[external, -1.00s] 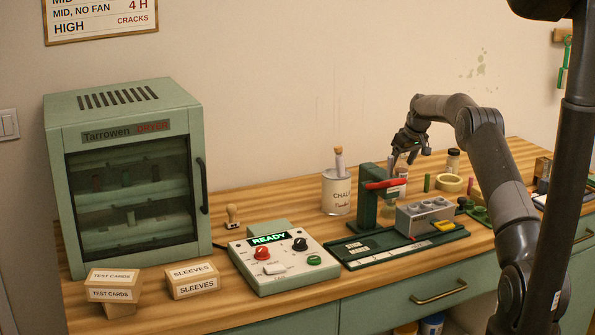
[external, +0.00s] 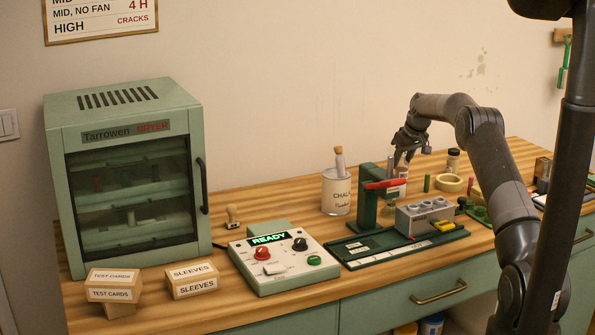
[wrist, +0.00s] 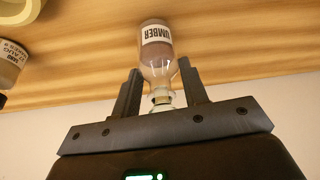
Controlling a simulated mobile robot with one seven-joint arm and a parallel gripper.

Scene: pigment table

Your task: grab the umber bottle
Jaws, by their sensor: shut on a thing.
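The umber bottle (wrist: 157,50) is clear glass with dark brown contents and a white label reading UMBER. In the wrist view it sits between the two fingers of my gripper (wrist: 159,75), which is shut on its narrow neck. In the external view my gripper (external: 405,158) is low over the table, behind the green press stand. The bottle (external: 402,172) shows only partly there, below the fingers and behind the red lever. I cannot tell whether its base touches the table.
A green stand with a red lever (external: 384,184) and a grey block with holes (external: 425,216) stand in front of my gripper. A chalk can (external: 336,193) is to the left; a tape roll (external: 449,183) is to the right. Another labelled jar (wrist: 10,62) shows in the wrist view.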

